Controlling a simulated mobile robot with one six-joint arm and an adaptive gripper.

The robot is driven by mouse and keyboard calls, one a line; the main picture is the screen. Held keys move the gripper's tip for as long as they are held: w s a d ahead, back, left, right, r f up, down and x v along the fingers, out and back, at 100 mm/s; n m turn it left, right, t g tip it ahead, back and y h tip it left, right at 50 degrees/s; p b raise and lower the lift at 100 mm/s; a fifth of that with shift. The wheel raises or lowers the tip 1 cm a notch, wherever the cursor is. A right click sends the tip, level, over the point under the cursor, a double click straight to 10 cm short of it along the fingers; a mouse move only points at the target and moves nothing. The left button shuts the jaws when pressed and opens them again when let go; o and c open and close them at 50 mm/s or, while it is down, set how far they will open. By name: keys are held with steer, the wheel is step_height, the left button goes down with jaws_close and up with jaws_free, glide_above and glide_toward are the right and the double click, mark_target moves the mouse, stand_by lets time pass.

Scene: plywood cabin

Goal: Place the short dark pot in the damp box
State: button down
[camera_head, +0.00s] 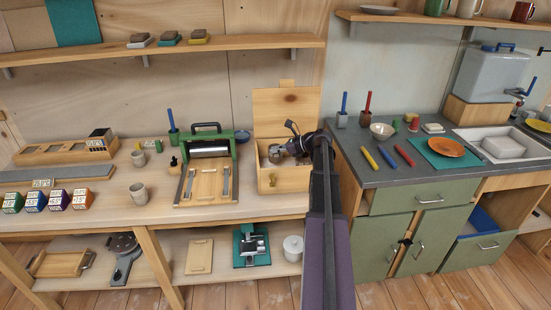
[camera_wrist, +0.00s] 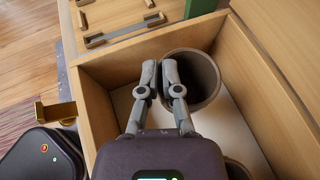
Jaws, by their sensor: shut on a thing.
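The damp box (camera_head: 292,182) is a pale wooden box with its lid (camera_head: 287,108) raised, at the right end of the wooden bench; its wall also shows in the wrist view (camera_wrist: 96,112). My gripper (camera_head: 280,153) reaches down into it. In the wrist view my gripper (camera_wrist: 158,68) is shut on the near-left rim of a dark round pot (camera_wrist: 203,72). The pot is inside the box walls, mouth towards the camera. I cannot tell whether its base touches the floor of the box. Another dark round thing (camera_wrist: 236,170) shows partly at the bottom, half hidden.
A board with a roller press (camera_head: 208,150) stands just left of the box. The grey counter (camera_head: 375,176) with a bowl (camera_head: 382,131) and coloured sticks lies to the right. A brass catch (camera_wrist: 55,112) sticks out from the box wall.

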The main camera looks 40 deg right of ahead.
mark_target(277, 156)
steer(key=shift+f+b, duration=0.9)
steer(key=shift+f, duration=0.3)
steer(key=shift+f+b, duration=0.6)
steer(key=c, duration=0.8)
jaws_free()
steer(key=shift+o, duration=0.2)
steer(key=shift+r, duration=0.2)
steer(key=shift+r+p, duration=0.4)
steer(key=shift+p, duration=0.2)
steer(key=shift+s+d+r, duration=0.1)
steer(key=shift+r, duration=0.15)
steer(key=p+v, duration=0.4)
steer(key=v, duration=0.7)
steer(key=shift+s+p, duration=0.25)
steer(key=shift+p, duration=0.1)
steer(key=shift+d, duration=0.15)
